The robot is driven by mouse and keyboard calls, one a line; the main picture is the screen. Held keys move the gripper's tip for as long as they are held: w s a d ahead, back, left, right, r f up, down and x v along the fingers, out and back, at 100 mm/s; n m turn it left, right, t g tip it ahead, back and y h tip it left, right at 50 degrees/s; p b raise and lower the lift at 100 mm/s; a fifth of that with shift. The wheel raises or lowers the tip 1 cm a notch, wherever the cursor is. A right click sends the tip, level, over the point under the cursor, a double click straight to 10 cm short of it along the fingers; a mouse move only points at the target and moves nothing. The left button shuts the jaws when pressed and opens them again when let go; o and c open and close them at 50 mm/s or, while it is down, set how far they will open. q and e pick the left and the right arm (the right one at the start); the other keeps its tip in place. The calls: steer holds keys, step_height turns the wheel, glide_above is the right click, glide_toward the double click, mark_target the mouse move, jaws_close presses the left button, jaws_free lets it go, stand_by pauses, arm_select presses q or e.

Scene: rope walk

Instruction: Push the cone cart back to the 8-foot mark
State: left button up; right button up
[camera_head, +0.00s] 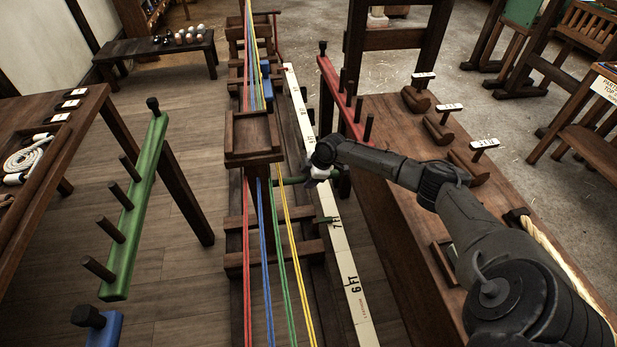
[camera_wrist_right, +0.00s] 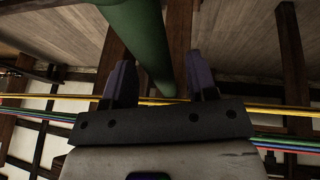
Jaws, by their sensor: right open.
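The cone cart (camera_head: 252,135), a dark wooden block with a tray-like top, stands on the rail in the head view. Coloured strands run through it lengthwise. A green handle (camera_head: 290,181) sticks out from its right side; in the wrist view a green bar (camera_wrist_right: 142,45) lies between the fingers. My right gripper (camera_head: 316,174) is open at the handle's end. In the wrist view the fingers (camera_wrist_right: 161,85) stand apart on either side of the bar; contact cannot be told. A green pointer (camera_head: 324,221) lies at the 7-foot mark of the white measuring board (camera_head: 341,250). My left gripper is not in view.
A green peg rack (camera_head: 135,210) stands at left and a red one (camera_head: 345,100) behind my arm. A wooden bench (camera_head: 400,235) with several tagged tools lies under my right arm. Red, blue, green and yellow strands (camera_head: 285,265) run along the rail beside the board.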

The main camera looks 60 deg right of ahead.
jaws_close()
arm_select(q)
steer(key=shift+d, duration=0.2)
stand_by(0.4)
